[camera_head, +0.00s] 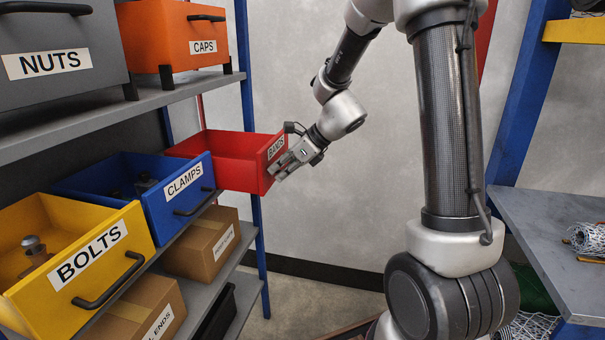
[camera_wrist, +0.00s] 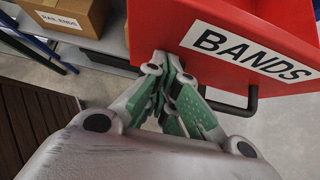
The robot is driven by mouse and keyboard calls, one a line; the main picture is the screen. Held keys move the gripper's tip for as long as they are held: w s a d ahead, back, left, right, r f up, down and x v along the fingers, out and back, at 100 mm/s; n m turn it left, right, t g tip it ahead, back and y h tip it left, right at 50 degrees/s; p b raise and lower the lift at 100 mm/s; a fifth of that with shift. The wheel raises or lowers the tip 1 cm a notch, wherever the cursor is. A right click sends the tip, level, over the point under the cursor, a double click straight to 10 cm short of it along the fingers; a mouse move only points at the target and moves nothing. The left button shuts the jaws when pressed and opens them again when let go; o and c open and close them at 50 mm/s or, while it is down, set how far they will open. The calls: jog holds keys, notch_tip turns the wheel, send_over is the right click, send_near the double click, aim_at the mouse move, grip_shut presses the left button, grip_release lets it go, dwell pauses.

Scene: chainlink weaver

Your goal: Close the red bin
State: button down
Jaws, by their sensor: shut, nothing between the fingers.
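The red bin (camera_head: 222,170) is pulled out from the middle shelf, right of the blue bin, in the head view. Its inside is open to view and looks empty. Its front carries a BANDS label, which also shows on the red bin front in the wrist view (camera_wrist: 300,30). My gripper (camera_head: 279,172) is shut and empty at the bin's front face. In the wrist view the fingertips (camera_wrist: 165,62) meet at the left end of the label, close to or touching the front. The bin's dark handle (camera_wrist: 245,103) is to the right of the fingers.
The blue CLAMPS bin (camera_head: 140,197) and yellow BOLTS bin (camera_head: 75,250) also stand pulled out. A blue shelf post (camera_head: 262,250) rises beside the red bin. Cardboard boxes (camera_head: 200,245) sit below. A grey table (camera_head: 545,225) stands at right. Floor shows beyond the shelf.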

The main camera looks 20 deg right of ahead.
jog(key=w+a, duration=0.2)
jog(key=a, duration=0.1)
jog(key=w+a, duration=0.5)
jog(key=a, duration=0.2)
jog(key=shift+w, duration=0.15)
jog(key=shift+w+a, duration=0.35)
jog(key=shift+a, duration=0.15)
jog(key=shift+w+a+r, duration=0.1)
